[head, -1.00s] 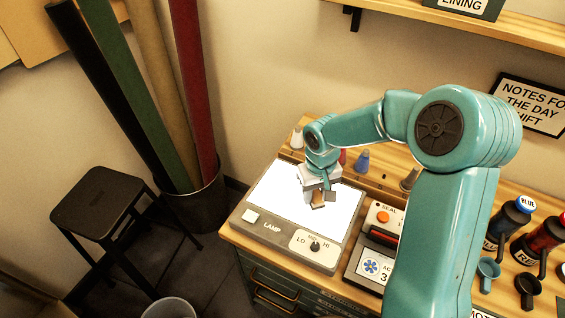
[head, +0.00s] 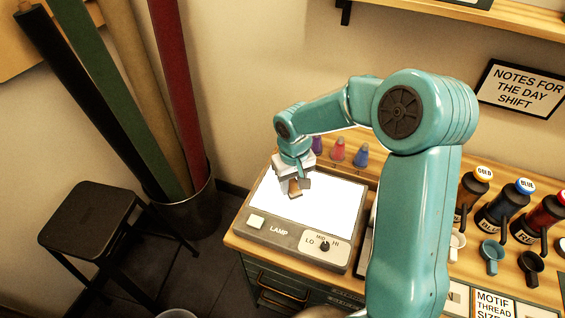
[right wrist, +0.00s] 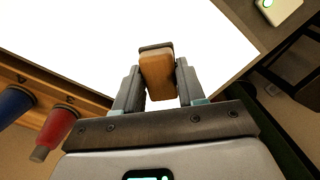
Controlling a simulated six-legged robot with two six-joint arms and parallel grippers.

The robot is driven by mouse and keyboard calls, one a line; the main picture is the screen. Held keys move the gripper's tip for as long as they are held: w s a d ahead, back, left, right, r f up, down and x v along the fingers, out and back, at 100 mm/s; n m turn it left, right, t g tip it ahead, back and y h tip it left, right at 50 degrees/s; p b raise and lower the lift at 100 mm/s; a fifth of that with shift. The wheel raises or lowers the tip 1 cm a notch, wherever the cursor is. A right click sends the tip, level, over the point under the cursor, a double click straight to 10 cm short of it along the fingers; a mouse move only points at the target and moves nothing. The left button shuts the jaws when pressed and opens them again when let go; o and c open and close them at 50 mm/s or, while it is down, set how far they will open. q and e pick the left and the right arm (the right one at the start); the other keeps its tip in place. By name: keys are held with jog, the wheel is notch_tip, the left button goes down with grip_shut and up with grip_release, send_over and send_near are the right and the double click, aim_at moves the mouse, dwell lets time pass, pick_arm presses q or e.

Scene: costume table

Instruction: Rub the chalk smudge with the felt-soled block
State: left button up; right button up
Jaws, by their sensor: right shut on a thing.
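My right gripper (head: 296,188) is over the lit white panel of the lamp box (head: 290,238). In the right wrist view my right gripper (right wrist: 157,88) is shut on a wooden block (right wrist: 158,76) with a dark layer along its far end. The block also shows small below the gripper in the head view (head: 294,188). I cannot tell whether the block touches the panel. No chalk smudge can be made out on the bright panel. My left gripper is not in view.
Coloured cones (head: 338,149) stand in a row behind the lamp box. Bottles (head: 501,208) and small cups (head: 491,256) stand at the right of the table. A black stool (head: 92,218) and a bin of fabric rolls (head: 190,205) stand on the floor at left.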

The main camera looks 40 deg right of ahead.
jog(key=shift+w+a, duration=0.2)
jog(key=shift+w, duration=0.1)
jog(key=shift+w+a+r+p, duration=0.2)
jog(key=shift+w+r+p, duration=0.25)
jog(key=shift+r, duration=0.3)
jog(key=shift+s+d+r+p, duration=0.25)
jog(key=shift+s+r+p, duration=0.2)
jog(key=shift+r, duration=0.25)
jog(key=shift+s+r, duration=0.1)
jog(key=shift+r, duration=0.2)
jog(key=shift+w+a+r+p, duration=0.15)
jog(key=shift+w+r+p, duration=0.2)
jog(key=shift+r+p, duration=0.3)
jog(key=shift+s+r+p, duration=0.2)
jog(key=shift+r+p, duration=0.25)
jog(key=shift+r, duration=0.15)
jog(key=shift+s+r+p, duration=0.15)
jog(key=shift+r+p, duration=0.25)
jog(key=shift+r, duration=0.2)
jog(key=shift+w+r, duration=0.15)
jog(key=shift+r, duration=0.2)
jog(key=shift+w+r+p, duration=0.1)
jog(key=shift+w+p, duration=0.05)
jog(key=shift+p, duration=0.2)
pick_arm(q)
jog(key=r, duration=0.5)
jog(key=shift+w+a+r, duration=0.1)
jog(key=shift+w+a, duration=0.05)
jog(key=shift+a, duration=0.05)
